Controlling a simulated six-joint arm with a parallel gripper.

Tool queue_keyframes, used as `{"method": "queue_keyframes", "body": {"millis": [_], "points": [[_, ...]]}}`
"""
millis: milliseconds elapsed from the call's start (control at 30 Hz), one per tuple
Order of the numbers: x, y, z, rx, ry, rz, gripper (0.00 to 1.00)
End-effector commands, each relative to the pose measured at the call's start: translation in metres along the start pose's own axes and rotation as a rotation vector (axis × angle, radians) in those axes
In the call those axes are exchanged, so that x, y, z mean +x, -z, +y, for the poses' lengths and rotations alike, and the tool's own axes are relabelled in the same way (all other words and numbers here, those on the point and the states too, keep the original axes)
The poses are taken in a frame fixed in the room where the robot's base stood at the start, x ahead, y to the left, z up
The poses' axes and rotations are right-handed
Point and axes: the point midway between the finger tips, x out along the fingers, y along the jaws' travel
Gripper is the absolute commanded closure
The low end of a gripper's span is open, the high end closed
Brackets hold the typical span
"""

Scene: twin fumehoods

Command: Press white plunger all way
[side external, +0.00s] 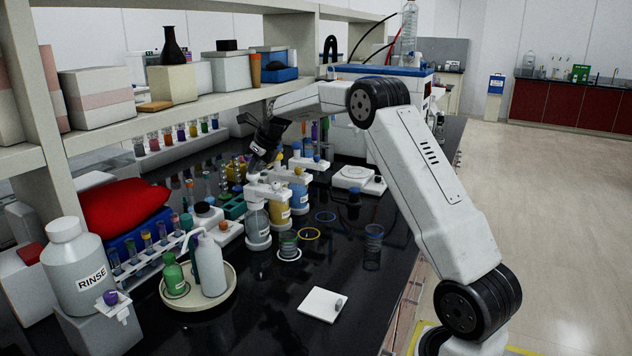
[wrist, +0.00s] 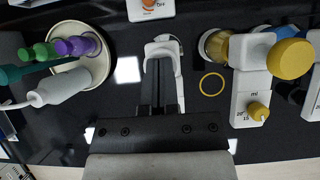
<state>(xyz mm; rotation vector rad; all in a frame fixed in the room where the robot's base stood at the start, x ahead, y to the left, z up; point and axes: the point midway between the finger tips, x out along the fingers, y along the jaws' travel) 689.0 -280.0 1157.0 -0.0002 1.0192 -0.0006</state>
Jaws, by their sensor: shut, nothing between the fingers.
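Several bottle-top dispensers with white heads stand in a row in the side view. The nearest one (side external: 257,218) has a clear bottle. My gripper (side external: 254,168) points down just above its white head (side external: 262,190). In the wrist view, my shut, empty fingers (wrist: 163,72) lie over the white dispenser head (wrist: 163,44). The white plunger cannot be made out apart from the head and fingers, so contact and its height cannot be told. The neighbouring dispenser (side external: 279,206) has a yellow bottle, and a yellow knob (wrist: 290,58) shows in the wrist view.
A round tray (side external: 226,292) with a white bottle and a green bottle stands left of the dispensers. A shelf (side external: 180,118) runs behind. The black bench front is mostly clear around a white plate (side external: 322,304).

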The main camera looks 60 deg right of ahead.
Motion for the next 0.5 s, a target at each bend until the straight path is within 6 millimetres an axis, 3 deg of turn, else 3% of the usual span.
{"method": "queue_keyframes", "body": {"millis": [500], "points": [[-0.02, -0.012, 0.0, 0.0, -0.001, 0.004, 1.0]]}}
